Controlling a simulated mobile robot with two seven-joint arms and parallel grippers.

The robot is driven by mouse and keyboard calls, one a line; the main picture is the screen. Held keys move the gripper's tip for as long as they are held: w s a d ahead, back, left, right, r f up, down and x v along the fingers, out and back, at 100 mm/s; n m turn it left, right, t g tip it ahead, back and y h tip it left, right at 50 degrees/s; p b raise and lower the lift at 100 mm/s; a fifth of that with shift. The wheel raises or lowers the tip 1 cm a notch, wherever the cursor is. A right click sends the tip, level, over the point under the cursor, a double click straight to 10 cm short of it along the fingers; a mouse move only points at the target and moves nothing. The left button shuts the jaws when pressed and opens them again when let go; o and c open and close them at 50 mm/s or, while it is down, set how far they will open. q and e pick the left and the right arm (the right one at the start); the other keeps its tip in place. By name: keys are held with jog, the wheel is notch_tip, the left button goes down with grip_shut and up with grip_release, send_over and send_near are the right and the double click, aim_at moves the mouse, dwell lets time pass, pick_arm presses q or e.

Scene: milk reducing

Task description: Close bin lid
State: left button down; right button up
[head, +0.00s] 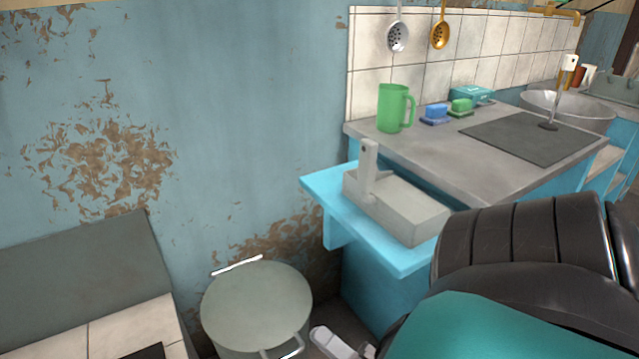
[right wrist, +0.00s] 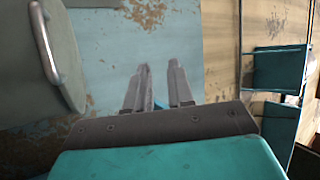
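The bin lid (head: 255,302) is a round grey-green disc at the bottom middle of the head view. It looks roughly flat over the bin; any gap at its rim is hard to tell. A light bar (head: 237,266) shows at its back edge and a curved handle (head: 286,346) at its front edge. The lid (right wrist: 68,55) and its handle (right wrist: 45,42) also show at the left of the right wrist view. My right gripper (right wrist: 159,68) has its two grey fingers apart with nothing between them, beside the lid and not touching it. My left gripper is not in view.
A blue shelf (head: 318,188) with a grey box-like object (head: 400,210) stands right of the bin, below a grey counter (head: 420,150) with a green mug (head: 394,107). A tiled surface (head: 130,325) lies left of the bin. The peeling blue wall is behind it.

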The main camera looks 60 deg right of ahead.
jog(key=shift+s+d+f+b, duration=0.15)
jog(key=shift+s+f+b, duration=0.3)
jog(key=shift+s+f, duration=0.25)
dwell(0.5)
